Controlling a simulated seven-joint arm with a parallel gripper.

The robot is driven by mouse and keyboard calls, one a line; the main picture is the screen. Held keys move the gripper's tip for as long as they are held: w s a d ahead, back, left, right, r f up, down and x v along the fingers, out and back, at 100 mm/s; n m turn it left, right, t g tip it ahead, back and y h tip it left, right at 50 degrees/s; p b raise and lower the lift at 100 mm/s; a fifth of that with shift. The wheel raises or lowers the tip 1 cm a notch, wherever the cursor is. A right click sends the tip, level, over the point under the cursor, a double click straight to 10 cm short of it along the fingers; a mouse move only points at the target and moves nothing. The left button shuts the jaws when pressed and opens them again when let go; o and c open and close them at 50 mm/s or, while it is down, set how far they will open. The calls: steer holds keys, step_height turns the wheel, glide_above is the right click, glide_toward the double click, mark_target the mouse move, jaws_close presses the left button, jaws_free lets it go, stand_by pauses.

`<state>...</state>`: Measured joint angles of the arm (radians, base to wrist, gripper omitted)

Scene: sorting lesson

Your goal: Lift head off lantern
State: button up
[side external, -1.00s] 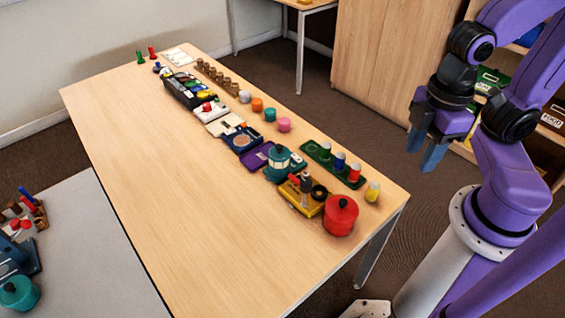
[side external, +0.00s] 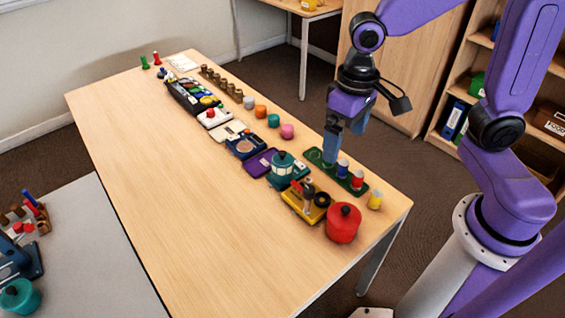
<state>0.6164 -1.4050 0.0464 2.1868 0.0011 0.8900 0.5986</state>
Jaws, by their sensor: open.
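A teal, rounded object with a dark knob and a pale band, which looks like the lantern (side external: 283,168), stands upright among the row of items on the wooden table. Its head appears to be the teal top (side external: 282,159), seated on the body. My gripper (side external: 331,152) points down to the right of the lantern, over the far end of the green rack. It is open and apart from the lantern. From this side its fingers overlap in the picture, and they hide the rack's far cylinder.
The green rack (side external: 316,157) holds coloured cylinders. A yellow block with tools (side external: 304,208) and a red pot (side external: 343,226) stand nearer the front. A purple tray (side external: 259,164) lies left of the lantern. The table's left half (side external: 190,200) is clear.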

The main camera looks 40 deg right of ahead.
steer(key=w+f+m, duration=0.4)
steer(key=w+m, duration=0.6)
steer(key=w, duration=0.4)
steer(key=m, duration=0.8)
glide_above(280, 152)
step_height(280, 152, down, 5)
step_height(280, 152, down, 11)
steer(key=shift+d+f, duration=0.1)
steer(key=shift+f, duration=0.1)
steer(key=shift+s+d+f, duration=0.1)
steer(key=shift+s+f, duration=0.05)
steer(key=shift+f, duration=1.2)
steer(key=shift+s+f, duration=0.1)
steer(key=shift+f, duration=1.25)
steer(key=shift+c, duration=0.3)
steer(key=c, duration=1)
